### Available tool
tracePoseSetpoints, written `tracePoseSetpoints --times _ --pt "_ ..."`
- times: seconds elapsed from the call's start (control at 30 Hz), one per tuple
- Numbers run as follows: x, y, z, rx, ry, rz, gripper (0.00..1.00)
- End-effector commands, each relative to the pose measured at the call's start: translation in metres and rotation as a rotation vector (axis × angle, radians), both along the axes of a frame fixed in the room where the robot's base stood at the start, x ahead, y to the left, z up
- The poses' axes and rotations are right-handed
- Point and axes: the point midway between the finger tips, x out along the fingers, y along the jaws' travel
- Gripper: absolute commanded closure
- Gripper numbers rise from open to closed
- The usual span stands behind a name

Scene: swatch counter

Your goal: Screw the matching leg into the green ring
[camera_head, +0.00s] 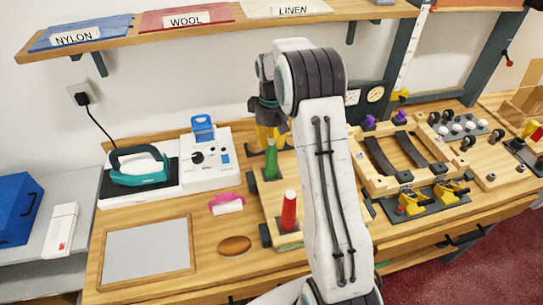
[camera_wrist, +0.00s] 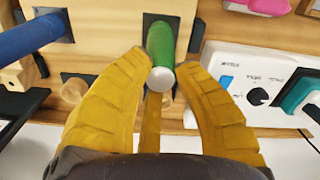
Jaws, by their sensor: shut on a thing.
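A green leg (camera_head: 271,161) with a pale tip stands on the wooden board left of my arm. In the wrist view the green leg (camera_wrist: 162,45) is upright, its lower end at a dark square plate (camera_wrist: 190,38). A separate green ring cannot be made out there. My gripper (camera_head: 270,138), with yellow fingers, is shut on the leg's upper part. In the wrist view my gripper (camera_wrist: 163,75) has its fingers on both sides of the tip. A red leg (camera_head: 289,211) stands nearer on the board. A blue leg (camera_wrist: 28,38) shows at the wrist view's left.
A teal iron (camera_head: 140,167) and a white box (camera_head: 210,155) stand left of the board. A pink-handled roller (camera_head: 227,205), a brown oval (camera_head: 235,246) and a framed panel (camera_head: 148,250) lie in front. A wooden fixture (camera_head: 400,160) stands right of my arm.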

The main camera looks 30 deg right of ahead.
Motion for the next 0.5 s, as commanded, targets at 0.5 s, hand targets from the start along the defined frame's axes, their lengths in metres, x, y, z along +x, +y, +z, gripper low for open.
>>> tracePoseSetpoints --times 0.5 --pt "-0.0006 -0.0001 -0.0022 0.000 0.002 -0.608 1.00"
